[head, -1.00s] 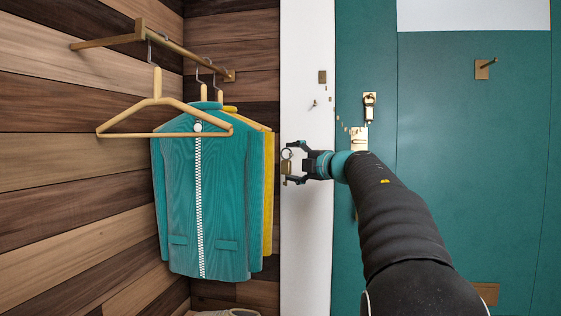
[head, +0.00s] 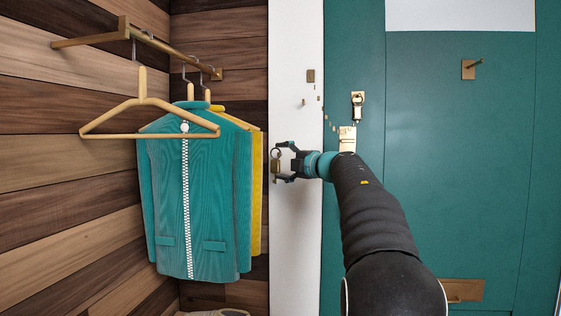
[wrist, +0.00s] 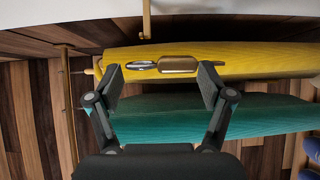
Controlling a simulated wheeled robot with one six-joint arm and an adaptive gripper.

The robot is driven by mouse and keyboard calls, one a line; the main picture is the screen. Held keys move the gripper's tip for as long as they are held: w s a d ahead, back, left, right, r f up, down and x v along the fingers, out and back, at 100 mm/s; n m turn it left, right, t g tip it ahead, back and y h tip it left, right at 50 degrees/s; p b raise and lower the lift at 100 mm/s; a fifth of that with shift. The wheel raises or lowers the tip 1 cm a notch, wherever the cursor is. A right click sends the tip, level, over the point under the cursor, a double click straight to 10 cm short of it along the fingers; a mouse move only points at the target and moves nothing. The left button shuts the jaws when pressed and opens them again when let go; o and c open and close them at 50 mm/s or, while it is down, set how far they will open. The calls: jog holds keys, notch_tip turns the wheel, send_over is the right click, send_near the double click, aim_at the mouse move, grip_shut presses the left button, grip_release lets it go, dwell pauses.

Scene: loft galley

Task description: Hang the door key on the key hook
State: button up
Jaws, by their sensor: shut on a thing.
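My gripper (head: 280,160) is in front of the left part of the white wall strip, its fingers pointing left. It is shut on the door key, which shows as a ring and a brass-brown tag (head: 275,167). In the wrist view the silver ring part (wrist: 142,66) and brown tag (wrist: 178,64) lie in line between the fingertips (wrist: 160,75). A small peg (head: 304,102) and a brass plate (head: 311,76) are on the white wall above the gripper. I cannot tell which is the key hook.
A teal jacket (head: 205,190) and a yellow garment (head: 256,185) hang left of the gripper, under a wooden hanger (head: 143,104) and rail. The teal door (head: 450,170) at right carries a brass latch (head: 357,103) and a square-backed peg (head: 470,68).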

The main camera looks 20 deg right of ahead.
aim_at(285, 163)
jog(key=shift+w+d+f+p, duration=0.1)
jog(key=shift+w+d+p, duration=0.35)
jog(key=shift+w+d, duration=0.35)
jog(key=shift+w+d+f+p, duration=0.1)
jog(key=shift+w+d+p, duration=0.35)
jog(key=shift+w, duration=0.55)
jog(key=shift+w+d+f+p, duration=0.3)
jog(key=shift+w+p, duration=0.2)
jog(key=shift+p, duration=0.1)
jog(key=shift+w+f, duration=0.1)
jog(key=shift+f, duration=0.05)
jog(key=o, duration=1)
jog(key=shift+o, duration=0.2)
jog(key=v, duration=1.2)
